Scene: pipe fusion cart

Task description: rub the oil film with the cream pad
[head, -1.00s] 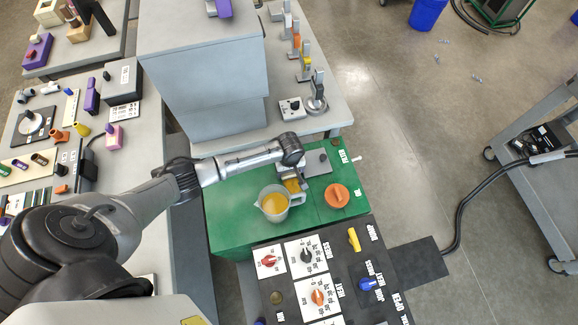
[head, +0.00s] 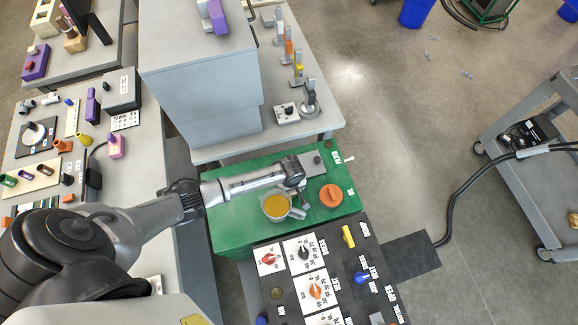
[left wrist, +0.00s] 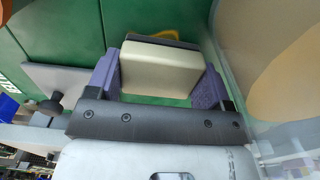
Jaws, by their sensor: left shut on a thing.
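My left gripper (head: 298,190) is over the green cart top, close beside the clear jug. In the left wrist view my gripper (left wrist: 157,85) has its two purple fingers shut on the cream pad (left wrist: 160,68), a block with a dark strip along its far edge. An amber patch, the oil film (left wrist: 182,35), shows on the green surface just past the pad. Whether the pad touches the film I cannot tell. In the head view the arm and gripper hide the film and the pad. My right gripper is not in view.
The clear jug (head: 276,205) of amber liquid stands very close to my left gripper and fills the right of the wrist view. An orange cap (head: 331,196) and a grey plate with a knob (head: 317,160) are nearby. A dark control panel (head: 330,260) lies in front.

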